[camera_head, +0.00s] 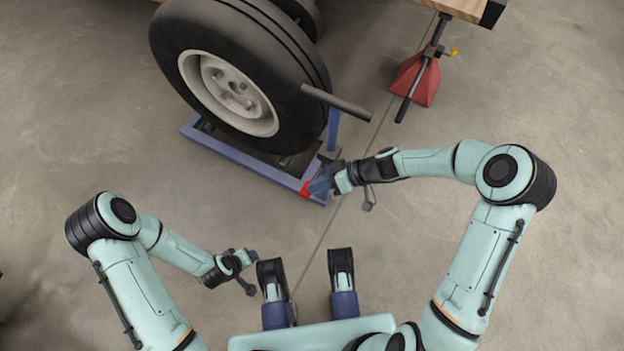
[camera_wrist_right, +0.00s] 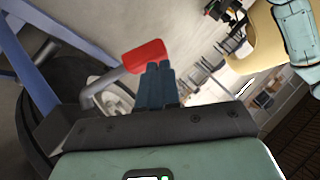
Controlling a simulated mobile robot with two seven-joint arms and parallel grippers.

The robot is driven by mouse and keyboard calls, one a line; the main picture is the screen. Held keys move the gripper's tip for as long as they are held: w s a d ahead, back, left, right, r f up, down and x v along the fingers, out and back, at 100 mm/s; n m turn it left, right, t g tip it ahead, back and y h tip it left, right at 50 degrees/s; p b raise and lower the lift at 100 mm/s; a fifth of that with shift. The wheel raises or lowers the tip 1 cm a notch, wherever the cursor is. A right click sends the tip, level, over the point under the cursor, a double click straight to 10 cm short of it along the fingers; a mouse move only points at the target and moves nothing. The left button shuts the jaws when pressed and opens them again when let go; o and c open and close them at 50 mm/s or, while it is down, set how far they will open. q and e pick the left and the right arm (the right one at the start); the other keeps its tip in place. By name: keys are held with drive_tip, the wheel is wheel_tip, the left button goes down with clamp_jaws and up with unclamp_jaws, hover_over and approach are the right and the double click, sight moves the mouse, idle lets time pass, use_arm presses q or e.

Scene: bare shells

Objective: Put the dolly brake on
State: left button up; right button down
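The blue wheel dolly (camera_head: 240,160) lies on the floor around the base of a large black tyre. Its red brake pedal (camera_head: 305,188) is at the dolly's near right corner. My right gripper (camera_head: 320,185) is at that corner, with its blue fingers together. In the right wrist view the fingertips (camera_wrist_right: 154,66) overlap the lower edge of the red pedal (camera_wrist_right: 145,53); I cannot tell whether they touch it. The pedal is not between the fingers. My left gripper (camera_head: 252,256) is low over the floor, well away from the dolly; its finger gap is unclear.
The tyre (camera_head: 285,95) with its pale rim (camera_head: 230,95) stands upright on the dolly. A grey bar (camera_head: 338,103) sticks out at its right. A red jack stand (camera_head: 418,82) is at the upper right, by a wooden surface (camera_head: 460,7). The floor at left is clear.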

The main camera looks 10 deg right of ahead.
drive_tip(key=shift+r, duration=0.15)
use_arm(q)
drive_tip(key=shift+w+d+f+b, duration=0.15)
drive_tip(key=shift+d+f+b, duration=0.05)
drive_tip(key=shift+d+b, duration=0.1)
use_arm(e)
drive_tip(key=shift+w+d, duration=0.55)
drive_tip(key=shift+w, duration=0.15)
